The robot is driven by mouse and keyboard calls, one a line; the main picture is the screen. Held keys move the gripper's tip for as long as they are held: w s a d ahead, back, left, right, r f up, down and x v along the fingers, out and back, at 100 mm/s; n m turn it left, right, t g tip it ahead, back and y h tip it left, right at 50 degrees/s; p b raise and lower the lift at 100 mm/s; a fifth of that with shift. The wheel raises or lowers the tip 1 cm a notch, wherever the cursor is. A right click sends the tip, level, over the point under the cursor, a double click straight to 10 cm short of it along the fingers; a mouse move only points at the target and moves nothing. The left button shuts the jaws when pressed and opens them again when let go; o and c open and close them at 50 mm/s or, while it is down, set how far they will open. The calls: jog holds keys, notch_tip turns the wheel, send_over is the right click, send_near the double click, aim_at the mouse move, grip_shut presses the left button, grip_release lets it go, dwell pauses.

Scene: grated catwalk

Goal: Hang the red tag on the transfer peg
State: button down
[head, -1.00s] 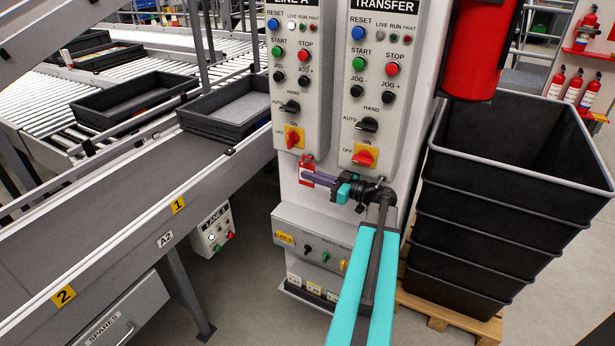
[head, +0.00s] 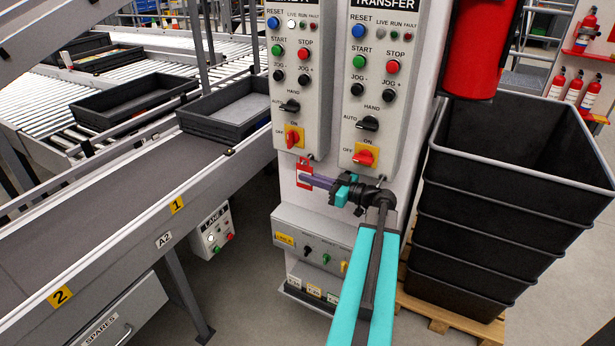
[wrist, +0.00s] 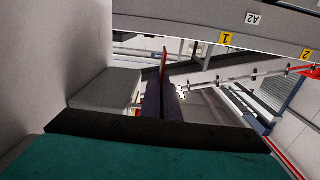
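The red tag (head: 304,171) has a white patch on its face and is upright in front of the white cabinet, below the left control panel. My gripper (head: 313,181) reaches to it from the right, with its narrow purple fingers closed at the tag. In the wrist view the tag (wrist: 164,63) shows as a thin red edge at the tips of the nearly touching fingers (wrist: 163,95). The TRANSFER panel (head: 383,100) is right of the tag.
The left panel (head: 297,90) has a red-handled switch just above the tag. A lower switch box (head: 310,243) juts out beneath my gripper. Stacked black bins (head: 480,215) stand close on the right, and a conveyor (head: 120,200) runs along the left.

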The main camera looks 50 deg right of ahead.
jog(key=shift+s+a+r+b, duration=0.1)
jog(key=shift+a+r+b, duration=0.2)
jog(key=shift+a, duration=0.2)
jog(key=shift+s+a+r+b, duration=0.15)
jog(key=shift+a+b, duration=0.1)
jog(key=shift+a, duration=0.25)
dwell(0.7)
jog(key=shift+s+a+b, duration=0.25)
jog(key=shift+a+b, duration=0.55)
jog(key=shift+a, duration=0.3)
jog(key=shift+s+a+b, duration=0.25)
jog(key=shift+a+b, duration=0.55)
jog(key=shift+a, duration=0.3)
dwell(0.4)
dwell(0.5)
jog(key=w+a+n+g+y+p, duration=0.2)
jog(key=w+a, duration=0.3)
jog(key=a, duration=0.8)
jog(key=w+a+n+g+y+p, duration=0.2)
jog(key=w+a+n+y, duration=0.1)
jog(key=a, duration=1.1)
jog(key=w+a+f+n+g+y+p, duration=0.1)
jog(key=w+a+y, duration=0.4)
jog(key=a, duration=0.9)
jog(key=w+n+g+p, duration=0.1)
jog(key=w+n, duration=0.1)
jog(key=shift+w+a+g, duration=0.2)
jog(key=shift+w+g, duration=0.2)
